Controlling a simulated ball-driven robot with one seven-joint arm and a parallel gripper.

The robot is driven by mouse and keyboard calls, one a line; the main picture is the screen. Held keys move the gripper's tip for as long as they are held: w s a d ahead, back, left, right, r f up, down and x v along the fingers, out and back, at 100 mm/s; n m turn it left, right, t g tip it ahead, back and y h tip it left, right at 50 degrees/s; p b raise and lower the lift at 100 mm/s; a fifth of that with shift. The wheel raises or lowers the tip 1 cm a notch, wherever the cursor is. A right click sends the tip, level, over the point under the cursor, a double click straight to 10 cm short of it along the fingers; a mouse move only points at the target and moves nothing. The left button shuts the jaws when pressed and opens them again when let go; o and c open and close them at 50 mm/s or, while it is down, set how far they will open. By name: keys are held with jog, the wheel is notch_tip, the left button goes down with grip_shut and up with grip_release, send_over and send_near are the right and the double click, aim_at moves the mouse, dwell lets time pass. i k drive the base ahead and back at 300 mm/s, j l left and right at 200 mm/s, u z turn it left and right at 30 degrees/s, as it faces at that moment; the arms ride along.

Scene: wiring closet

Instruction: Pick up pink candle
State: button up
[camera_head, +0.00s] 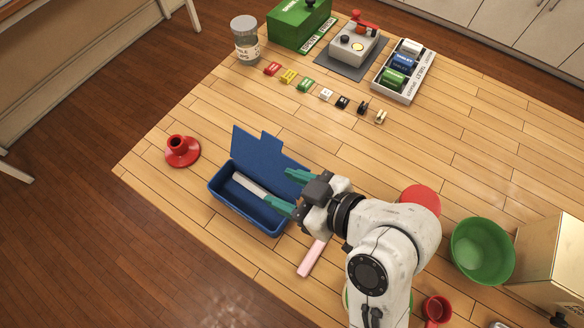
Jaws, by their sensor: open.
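The pink candle (311,259) lies on the wooden table, just nearer than my gripper and left of my arm. Its far end runs up to my wrist, so that end may be partly hidden. My gripper (288,191) is open, with its two teal fingers apart and pointing left over the right part of the blue box (226,203). Nothing shows between the fingers. The blue box has its lid (258,153) raised, and a white candle (250,185) lies inside it.
A red candle holder (180,150) stands left of the box. A red disc (421,196), green bowl (482,252), red cup (437,309) and tan box (555,262) are right of my arm. Small coloured blocks (306,85), a jar and trays sit at the back. The middle is clear.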

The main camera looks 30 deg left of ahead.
aim_at(305, 265)
jog(key=k, duration=1)
